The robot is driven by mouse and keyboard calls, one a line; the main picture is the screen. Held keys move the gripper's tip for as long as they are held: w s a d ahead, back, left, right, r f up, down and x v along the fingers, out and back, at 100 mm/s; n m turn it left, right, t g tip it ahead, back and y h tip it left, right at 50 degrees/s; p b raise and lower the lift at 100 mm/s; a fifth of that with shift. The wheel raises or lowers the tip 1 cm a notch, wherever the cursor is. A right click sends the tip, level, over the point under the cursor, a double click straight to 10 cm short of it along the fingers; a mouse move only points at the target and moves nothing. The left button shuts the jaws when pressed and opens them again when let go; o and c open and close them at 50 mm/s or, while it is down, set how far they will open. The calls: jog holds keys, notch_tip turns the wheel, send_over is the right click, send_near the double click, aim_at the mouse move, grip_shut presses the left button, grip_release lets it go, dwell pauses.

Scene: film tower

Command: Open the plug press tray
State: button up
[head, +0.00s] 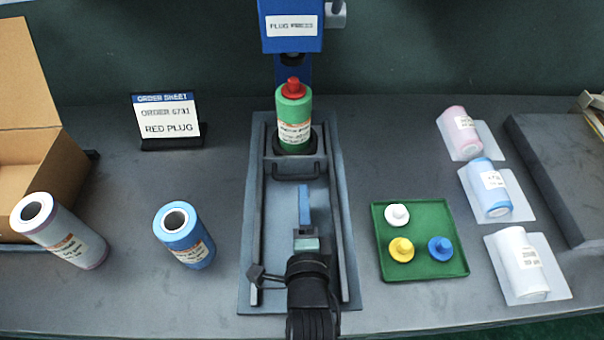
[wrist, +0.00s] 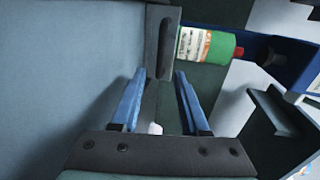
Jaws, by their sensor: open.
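The plug press (head: 291,30) is blue and stands at the back centre. Its tray (head: 268,158) sits at the far end of two dark rails, with a dark handle (head: 296,177) across its front. A green film roll with a red plug (head: 293,86) stands upright on the tray beneath the press head. My gripper (head: 304,188) is over the rail bed, just in front of the handle. In the wrist view my gripper (wrist: 160,74) is open and empty, its blue fingers apart, with the dark handle (wrist: 165,48) ahead between the fingertips. I cannot tell whether they touch it.
A green dish (head: 423,268) holds white, yellow and blue plugs at right. Several wrapped rolls lie on white pads beyond it. A blue roll (head: 184,236) and a white roll (head: 60,233) stand at left, near a cardboard box (head: 40,165). An order sheet (head: 167,118) reads RED PLUG.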

aim_at(302, 176)
jog(key=x, duration=0.7)
jog(key=shift+w, duration=0.4)
grip_shut()
dwell(1.0)
